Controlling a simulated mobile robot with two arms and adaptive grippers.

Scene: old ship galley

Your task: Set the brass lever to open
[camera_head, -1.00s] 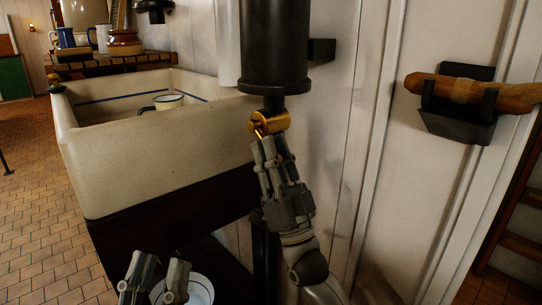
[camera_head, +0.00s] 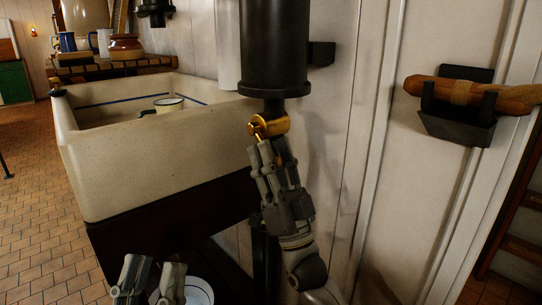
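The brass lever (camera_head: 268,125) sits on a gold-coloured valve fitting under a black cylinder. Only a short piece of its handle shows, pointing down toward my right gripper. My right gripper (camera_head: 267,148) is just below the fitting, with its fingertips pointing up around or against the handle. I cannot tell whether the fingers grip it. My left gripper (camera_head: 154,268) is low at the bottom edge, with its two fingers apart and nothing seen between them.
The black cylinder (camera_head: 274,45) hangs against the white panelled wall. A stone sink (camera_head: 155,165) with an enamel mug (camera_head: 168,105) stands to the left. A white bowl (camera_head: 202,290) is behind my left gripper. A wooden rolling pin (camera_head: 465,92) rests in a black wall bracket at right.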

